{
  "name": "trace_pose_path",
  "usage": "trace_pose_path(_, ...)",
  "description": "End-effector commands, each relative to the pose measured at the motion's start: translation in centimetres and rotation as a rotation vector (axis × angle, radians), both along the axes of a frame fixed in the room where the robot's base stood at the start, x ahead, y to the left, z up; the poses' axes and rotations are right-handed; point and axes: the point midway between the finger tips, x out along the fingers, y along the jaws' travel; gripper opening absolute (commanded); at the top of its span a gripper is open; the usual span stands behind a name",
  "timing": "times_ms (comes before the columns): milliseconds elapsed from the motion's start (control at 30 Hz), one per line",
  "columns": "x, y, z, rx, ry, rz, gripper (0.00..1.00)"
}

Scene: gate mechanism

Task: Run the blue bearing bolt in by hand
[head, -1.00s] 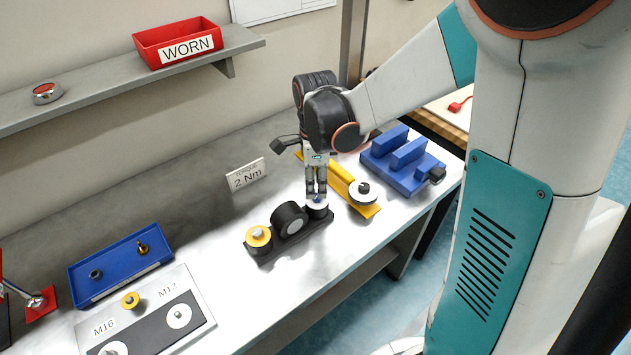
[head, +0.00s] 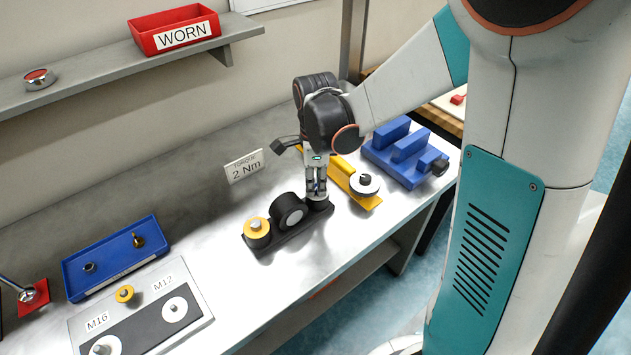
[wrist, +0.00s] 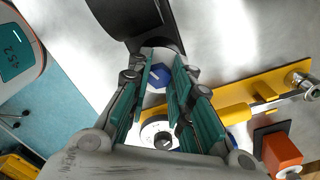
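The blue bearing bolt (wrist: 159,75) shows its blue hex head between my fingertips in the wrist view, with a pale rim below it. My gripper (head: 317,195) points straight down over the right end of the black bearing block (head: 290,238). In the wrist view my gripper (wrist: 162,72) has one finger on each side of the bolt head. The gaps are too small to tell whether the fingers touch it. In the head view the fingers largely hide the bolt. The block's left end carries a yellow ring with a grey bolt head, and a black round housing stands in its middle.
A yellow tool (head: 350,180) with a white disc lies just right of the block, near my gripper. Behind it stands a blue fixture (head: 405,155). A blue tray (head: 115,258), an M16/M12 board and a "2 Nm" sign (head: 244,166) are to the left.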

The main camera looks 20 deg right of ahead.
Motion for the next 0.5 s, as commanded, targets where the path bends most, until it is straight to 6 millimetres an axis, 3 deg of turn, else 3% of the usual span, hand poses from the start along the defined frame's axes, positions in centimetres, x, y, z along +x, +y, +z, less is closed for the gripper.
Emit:
trace_pose_path(467,0.15,-0.08,-0.09,0.0,-0.001,-0.338,0.0)
trace_pose_path(500,0.15,-0.08,-0.09,0.0,-0.001,-0.36,0.22)
